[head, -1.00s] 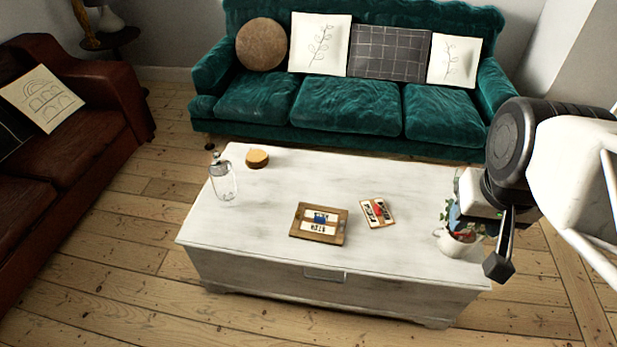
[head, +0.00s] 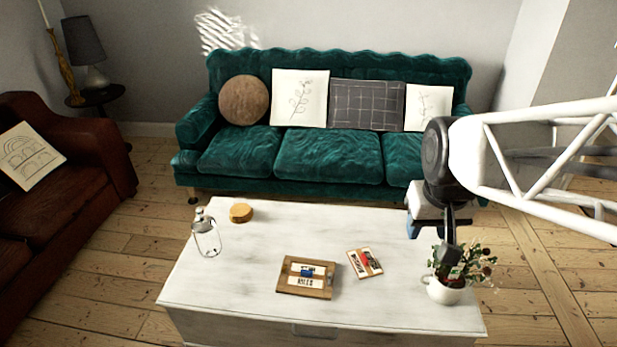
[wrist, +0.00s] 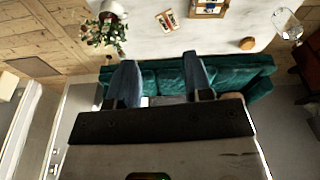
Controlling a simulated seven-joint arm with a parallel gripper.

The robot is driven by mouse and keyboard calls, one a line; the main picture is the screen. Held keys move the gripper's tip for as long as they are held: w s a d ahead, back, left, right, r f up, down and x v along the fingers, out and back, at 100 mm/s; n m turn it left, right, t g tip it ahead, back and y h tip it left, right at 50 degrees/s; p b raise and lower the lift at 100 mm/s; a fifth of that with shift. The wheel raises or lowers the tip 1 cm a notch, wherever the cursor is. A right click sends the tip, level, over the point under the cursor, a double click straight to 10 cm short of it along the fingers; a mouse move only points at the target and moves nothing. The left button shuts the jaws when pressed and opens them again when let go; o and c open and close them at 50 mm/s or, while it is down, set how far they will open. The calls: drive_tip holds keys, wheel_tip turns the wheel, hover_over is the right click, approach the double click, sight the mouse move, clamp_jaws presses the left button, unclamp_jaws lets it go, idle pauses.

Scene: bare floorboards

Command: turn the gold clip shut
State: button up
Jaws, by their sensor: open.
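I cannot make out a gold clip in either view. A clear glass jar (head: 207,238) with a closure on top stands upright at the left end of the white table (head: 230,280). Its closure is too small to read. The jar also shows at the top right of the wrist view (wrist: 287,22). My gripper (wrist: 158,62) is open, with its two blue-grey fingers apart and nothing between them. It is over the right end of the table, far from the jar. In the head view the gripper is partly hidden by the arm.
On the table are a round wooden piece (head: 241,213), a wooden tray (head: 285,288) with cards, a small card box (head: 365,263) and a potted plant (head: 447,290) close to my gripper. A green sofa (head: 330,155) stands behind, a brown sofa (head: 70,200) at left.

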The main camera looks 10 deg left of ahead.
drive_tip(key=w+a+f+n, duration=0.1)
drive_tip(key=w+a+f, duration=0.2)
drive_tip(key=w, duration=0.4)
drive_tip(key=w+a+f+n, duration=0.1)
drive_tip(key=w+a+f, duration=0.25)
drive_tip(key=w, duration=0.35)
drive_tip(key=n+g, duration=0.2)
drive_tip(key=n, duration=0.3)
hover_over(284, 268)
drive_tip(key=f, duration=4.3)
drive_tip(key=shift+d+f, duration=0.2)
drive_tip(key=shift+f, duration=0.15)
drive_tip(key=shift+a+f, duration=0.3)
drive_tip(key=shift+f, duration=0.3)
drive_tip(key=shift+f, duration=0.1)
drive_tip(key=shift+f, duration=3.8)
clamp_jaws()
